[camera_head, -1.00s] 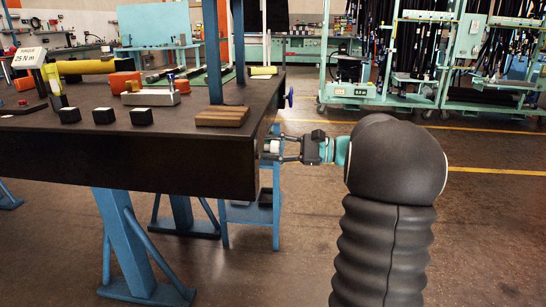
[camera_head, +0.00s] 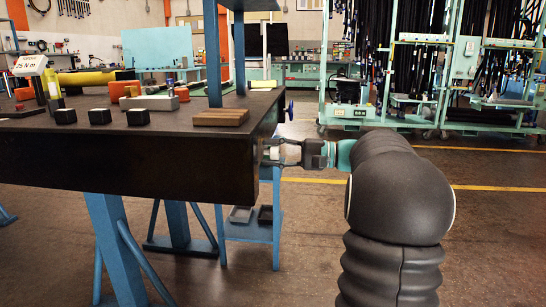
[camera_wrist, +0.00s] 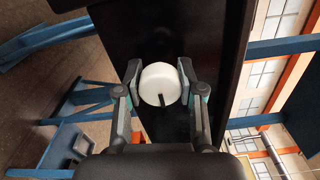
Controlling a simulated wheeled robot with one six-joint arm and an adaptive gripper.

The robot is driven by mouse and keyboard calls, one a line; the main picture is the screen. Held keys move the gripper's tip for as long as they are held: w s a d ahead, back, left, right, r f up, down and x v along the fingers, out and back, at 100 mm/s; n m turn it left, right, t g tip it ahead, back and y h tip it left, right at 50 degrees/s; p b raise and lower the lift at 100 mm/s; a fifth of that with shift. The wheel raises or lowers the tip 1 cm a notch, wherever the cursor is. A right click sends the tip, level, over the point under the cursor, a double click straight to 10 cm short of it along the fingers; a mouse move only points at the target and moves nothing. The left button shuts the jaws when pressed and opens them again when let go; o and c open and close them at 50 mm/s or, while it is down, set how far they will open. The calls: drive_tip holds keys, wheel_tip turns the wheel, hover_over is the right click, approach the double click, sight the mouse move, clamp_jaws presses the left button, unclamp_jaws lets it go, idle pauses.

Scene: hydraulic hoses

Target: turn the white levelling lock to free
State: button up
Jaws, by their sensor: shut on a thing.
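The white levelling lock (camera_wrist: 160,82) is a round white knob with a dark mark on its lower part in the wrist view. It sits on the dark end face of the workbench (camera_wrist: 160,22). My gripper (camera_wrist: 159,84) has one finger on each side of the knob and is shut on it. In the head view my gripper (camera_head: 272,151) reaches the bench's right end from the right, and the knob shows only as a small pale patch between the fingers.
A blue handwheel (camera_head: 290,110) sticks out of the same bench end, farther back. Wooden strips (camera_head: 221,117) and several black blocks (camera_head: 100,116) lie on the bench top. A blue shelf stand (camera_head: 248,228) is below. Green hose racks (camera_head: 412,110) stand behind, with open floor between.

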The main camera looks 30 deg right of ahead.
idle(0.3)
drive_tip(key=o, duration=1.2)
drive_tip(key=shift+c, duration=0.2)
drive_tip(key=v, duration=1.2)
drive_tip(key=shift+w, duration=0.1)
